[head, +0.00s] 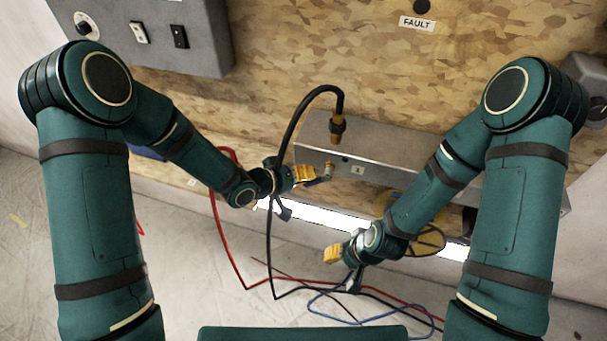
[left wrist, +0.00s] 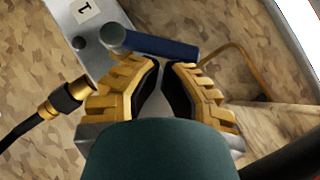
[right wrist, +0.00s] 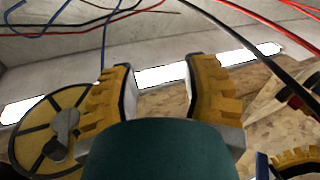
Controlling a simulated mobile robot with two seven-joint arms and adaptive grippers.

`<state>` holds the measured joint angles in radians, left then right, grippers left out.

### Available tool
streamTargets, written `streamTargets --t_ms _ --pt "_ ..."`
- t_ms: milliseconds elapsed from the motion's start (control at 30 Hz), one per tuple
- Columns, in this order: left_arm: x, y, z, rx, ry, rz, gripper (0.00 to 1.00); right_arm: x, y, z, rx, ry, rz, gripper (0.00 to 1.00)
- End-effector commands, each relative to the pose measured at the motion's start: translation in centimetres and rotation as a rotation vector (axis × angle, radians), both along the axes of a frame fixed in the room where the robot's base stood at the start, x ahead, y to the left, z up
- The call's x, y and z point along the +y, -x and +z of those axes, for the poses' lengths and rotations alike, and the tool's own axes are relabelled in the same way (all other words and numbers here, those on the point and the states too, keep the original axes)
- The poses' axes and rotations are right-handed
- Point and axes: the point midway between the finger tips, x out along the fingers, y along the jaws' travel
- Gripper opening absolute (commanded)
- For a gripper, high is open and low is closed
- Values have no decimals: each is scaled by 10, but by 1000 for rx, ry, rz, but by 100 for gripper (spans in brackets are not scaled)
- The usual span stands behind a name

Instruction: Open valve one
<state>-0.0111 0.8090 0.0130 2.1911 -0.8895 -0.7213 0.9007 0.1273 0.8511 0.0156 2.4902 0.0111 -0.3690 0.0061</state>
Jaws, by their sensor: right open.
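Valve one has a blue lever handle (head: 317,182) on a brass body below the metal box, beside a label reading 1 (head: 357,170). In the left wrist view the blue handle (left wrist: 160,46) lies crosswise just beyond my left fingertips. My left gripper (left wrist: 163,66) has its yellow fingers drawn together with only a sliver between the tips and nothing visible between them. Whether the tips touch the handle I cannot tell. In the head view my left gripper (head: 306,174) is at the valve. My right gripper (right wrist: 160,80) is open and empty, lower right, away from the valve.
The metal box (head: 400,165) is fixed to a wooden panel, with a black hose (head: 290,125) looping from its brass fitting (head: 338,128) past my left wrist. Red, blue and black cables lie on the floor. A yellow wheel (right wrist: 50,135) is beside my right gripper.

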Motion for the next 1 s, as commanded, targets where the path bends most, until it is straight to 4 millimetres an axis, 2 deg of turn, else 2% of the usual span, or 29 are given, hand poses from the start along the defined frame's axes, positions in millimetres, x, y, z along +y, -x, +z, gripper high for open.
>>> streamTargets --t_ms 367,700,1000 --pt "-3 2 -18 77 220 3 0 1 3 -12 7 -2 6 47" --pt "-13 5 -32 164 499 0 0 2 11 -37 24 -5 19 47" --pt "-20 7 -37 215 656 -2 0 3 16 -55 36 -9 29 47"
